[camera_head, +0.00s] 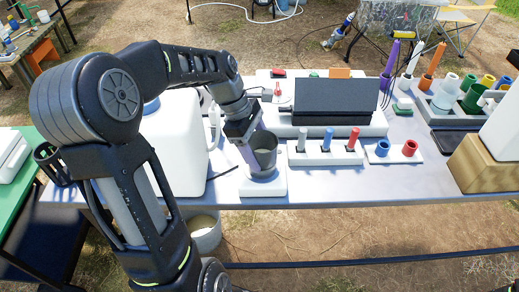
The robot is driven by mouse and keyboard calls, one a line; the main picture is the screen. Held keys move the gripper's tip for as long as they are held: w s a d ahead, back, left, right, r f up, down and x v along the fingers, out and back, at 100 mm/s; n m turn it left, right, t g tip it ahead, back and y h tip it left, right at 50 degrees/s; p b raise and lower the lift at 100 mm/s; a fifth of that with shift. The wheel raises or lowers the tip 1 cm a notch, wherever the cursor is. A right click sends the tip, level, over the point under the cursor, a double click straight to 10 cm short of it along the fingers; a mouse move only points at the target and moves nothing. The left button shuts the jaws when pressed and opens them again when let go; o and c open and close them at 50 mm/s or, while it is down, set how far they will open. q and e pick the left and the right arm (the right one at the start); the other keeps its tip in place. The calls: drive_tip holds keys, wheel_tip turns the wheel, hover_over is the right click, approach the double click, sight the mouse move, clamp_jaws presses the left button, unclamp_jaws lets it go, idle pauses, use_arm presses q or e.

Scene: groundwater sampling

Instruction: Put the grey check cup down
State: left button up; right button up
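The grey check cup (264,160) is dark grey and upright, with its open mouth facing up. It is over a white square stand (262,187) near the table's front edge. My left gripper (253,146) reaches down to the cup from behind and the left, with its fingers at the cup's wall. It appears shut on the cup, though the far finger is partly hidden. The cup's base is at or just above the stand's round top; I cannot tell if they touch.
A large white container (175,150) stands left of the cup, partly behind my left arm. A white rack with grey, blue and red pegs (325,155) is close on the right. A dark-screened device (335,97) stands behind. A bucket (204,232) is below the table edge.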

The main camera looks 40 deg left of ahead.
use_arm(q)
drive_tip(key=o, duration=0.5)
drive_tip(key=shift+c, duration=0.2)
drive_tip(key=v, duration=1.2)
drive_tip(key=shift+r, duration=0.2)
